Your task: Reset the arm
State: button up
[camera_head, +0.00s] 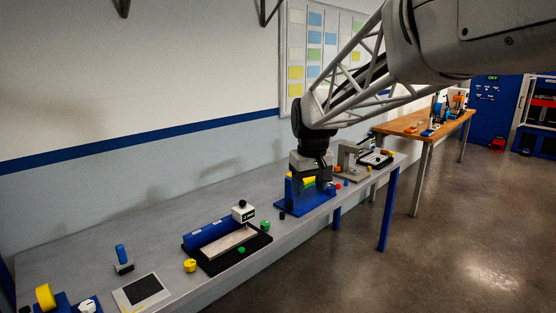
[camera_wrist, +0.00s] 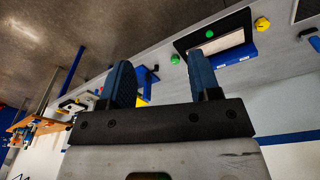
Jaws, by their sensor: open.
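My gripper (camera_head: 313,184) hangs from the end of my arm over the long grey bench (camera_head: 90,232). In the wrist view its two dark blue fingers (camera_wrist: 160,68) stand apart with nothing held between them. In the head view it is at a blue stand (camera_head: 300,204) with a yellow part on it, and partly covers that stand. I cannot tell whether the fingers touch it. In the wrist view the stand (camera_wrist: 147,78) shows behind and between the fingers, partly hidden.
A black tray (camera_head: 213,268) with a pale inside and blue back is on the bench. Green (camera_head: 265,225) and yellow (camera_head: 190,265) knobs are near it. A grey machine (camera_head: 349,162) stands beyond the blue stand. A wooden table (camera_head: 405,124) is farther back. Open floor lies right of the bench.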

jog(key=s+d+f+m, duration=0.1)
jog(key=s+d+f, duration=0.1)
jog(key=s, duration=0.9)
jog(key=s+d+f+m, duration=0.2)
jog(key=s+d, duration=0.3)
jog(key=s, duration=0.7)
jog(key=s+d+f+m+t, duration=0.1)
jog(key=s+d+f, duration=0.2)
jog(key=s, duration=0.8)
jog(key=shift+s+d+f+m, duration=0.3)
jog(key=shift+s+f, duration=0.05)
jog(key=shift+f, duration=0.4)
